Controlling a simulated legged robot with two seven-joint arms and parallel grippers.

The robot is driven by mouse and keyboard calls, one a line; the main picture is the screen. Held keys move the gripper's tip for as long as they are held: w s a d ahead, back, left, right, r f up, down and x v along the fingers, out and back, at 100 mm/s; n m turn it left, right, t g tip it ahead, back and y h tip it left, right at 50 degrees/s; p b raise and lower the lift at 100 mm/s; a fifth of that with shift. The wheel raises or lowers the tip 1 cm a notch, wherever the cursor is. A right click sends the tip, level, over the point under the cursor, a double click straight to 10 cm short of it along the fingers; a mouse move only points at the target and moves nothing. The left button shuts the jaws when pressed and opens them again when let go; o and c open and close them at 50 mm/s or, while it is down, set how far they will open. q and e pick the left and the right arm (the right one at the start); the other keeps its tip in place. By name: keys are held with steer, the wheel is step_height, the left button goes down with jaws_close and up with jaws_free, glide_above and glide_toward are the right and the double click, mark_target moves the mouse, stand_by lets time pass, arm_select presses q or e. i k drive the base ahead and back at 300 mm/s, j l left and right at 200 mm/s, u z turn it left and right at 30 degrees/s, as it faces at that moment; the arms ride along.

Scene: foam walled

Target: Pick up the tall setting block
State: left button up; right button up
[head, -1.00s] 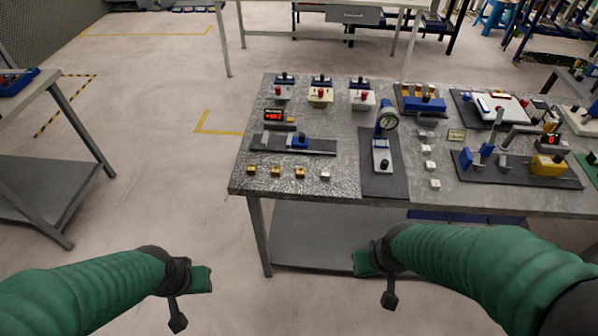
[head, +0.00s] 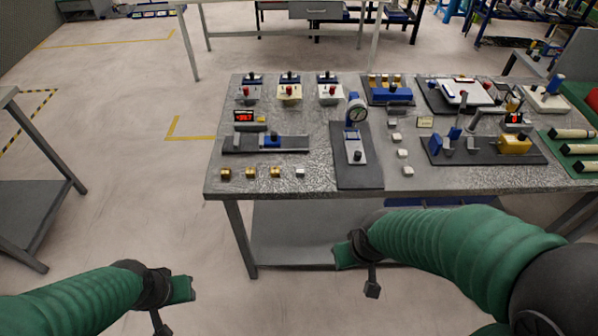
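Several small pale setting blocks stand on the bench right of the dial gauge: one at the back (head: 392,124), others in a row toward the front, including the front block (head: 408,170). Another pale block (head: 300,173) sits near the front edge beside brass blocks (head: 251,173). I cannot tell which is the tall one. My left gripper (head: 181,289) is low at the left, in front of the bench and far from the blocks. My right gripper (head: 344,256) is below the bench's front edge. Both look empty; their finger gap is not clear.
The speckled bench (head: 320,188) carries a dial gauge stand (head: 356,145), a slide fixture with a red display (head: 244,116), and a fixture with a yellow block (head: 514,144). A green tray (head: 570,146) of rods is at right.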

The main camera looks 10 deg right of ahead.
mark_target(300, 170)
steer(key=i+j, duration=0.75)
steer(key=i+j+z, duration=0.1)
steer(key=z, duration=0.3)
steer(key=i+j+z, duration=0.1)
steer(key=z, duration=0.3)
steer(key=j+z, duration=0.2)
steer(key=z, duration=0.2)
steer(key=i+j+z, duration=0.1)
steer(key=z, duration=0.3)
steer(key=j, duration=0.1)
